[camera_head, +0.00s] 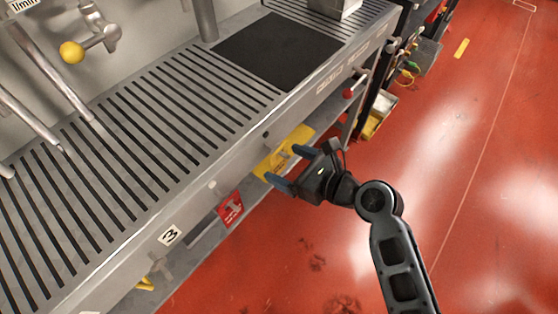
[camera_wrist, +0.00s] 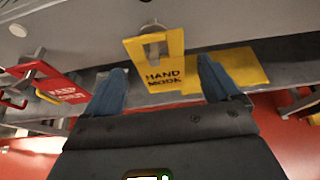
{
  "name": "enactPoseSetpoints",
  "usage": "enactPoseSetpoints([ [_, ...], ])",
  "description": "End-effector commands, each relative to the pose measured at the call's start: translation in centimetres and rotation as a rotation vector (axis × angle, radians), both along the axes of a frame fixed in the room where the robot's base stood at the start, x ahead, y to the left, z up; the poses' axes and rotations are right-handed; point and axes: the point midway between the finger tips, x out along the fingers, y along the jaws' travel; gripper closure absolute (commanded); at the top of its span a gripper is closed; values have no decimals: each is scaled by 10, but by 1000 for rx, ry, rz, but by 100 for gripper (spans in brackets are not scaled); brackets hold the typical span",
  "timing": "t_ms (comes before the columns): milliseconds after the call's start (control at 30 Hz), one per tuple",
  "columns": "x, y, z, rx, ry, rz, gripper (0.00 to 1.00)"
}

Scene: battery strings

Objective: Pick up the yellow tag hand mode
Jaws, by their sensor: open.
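The yellow tag (camera_wrist: 163,73) reads HAND MODE. In the wrist view it hangs from a metal peg on the bench front, facing me. My gripper (camera_wrist: 160,66) is open, with one blue finger on each side of the tag's lower part; contact with it is not clear. In the head view my gripper (camera_head: 285,165) is at the bench's front edge, beside a yellow area (camera_head: 268,163). There I cannot clearly separate the tag from the yellow piece behind it.
A red tag (camera_head: 230,208) hangs to the left, also seen in the wrist view (camera_wrist: 60,88). A flat yellow piece (camera_wrist: 240,66) lies on the lower shelf behind. The slotted metal bench (camera_head: 235,92) borders my gripper. Red floor (camera_head: 470,170) to the right is mostly clear.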

Motion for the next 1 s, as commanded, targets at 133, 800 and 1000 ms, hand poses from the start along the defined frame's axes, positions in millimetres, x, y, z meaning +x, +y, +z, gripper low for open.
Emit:
enactPoseSetpoints([
  [133, 14, 17, -6, 1, 0, 1, 11],
  [800, 20, 24, -10, -2, 0, -1, 38],
  [1000, 20, 24, -10, -2, 0, -1, 58],
])
